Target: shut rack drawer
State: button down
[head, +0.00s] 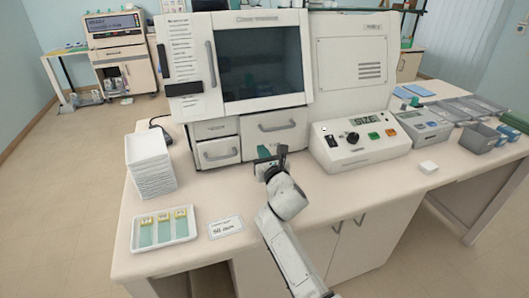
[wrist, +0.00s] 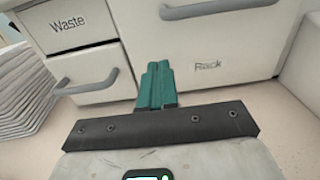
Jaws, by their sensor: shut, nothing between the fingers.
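The rack drawer (head: 276,132) is the wide white front under the dark window of the big machine. It bears the label "Rack" and a grey bar handle in the wrist view (wrist: 235,40). Its front looks flush or nearly so with the machine; I cannot tell if a small gap remains. My gripper (head: 264,152) is in front of the drawer's lower left part. Its teal fingers (wrist: 156,85) are pressed together, with nothing between them. They point at the drawer's lower left edge; I cannot tell if they touch it.
Left of the rack drawer are a waste drawer (wrist: 75,27) and a lower drawer (wrist: 85,80) with a handle. A stack of white trays (head: 150,165) and a slide tray (head: 164,240) stand at left. A control box (head: 350,144) stands at right. The counter front is mostly clear.

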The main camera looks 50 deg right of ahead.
jog(key=shift+s+a, duration=0.35)
jog(key=shift+s, duration=0.15)
jog(key=shift+s+a+f, duration=0.15)
jog(key=shift+s+a, duration=0.1)
jog(key=v, duration=0.7)
jog(key=shift+s+a, duration=0.2)
jog(key=shift+s, duration=0.1)
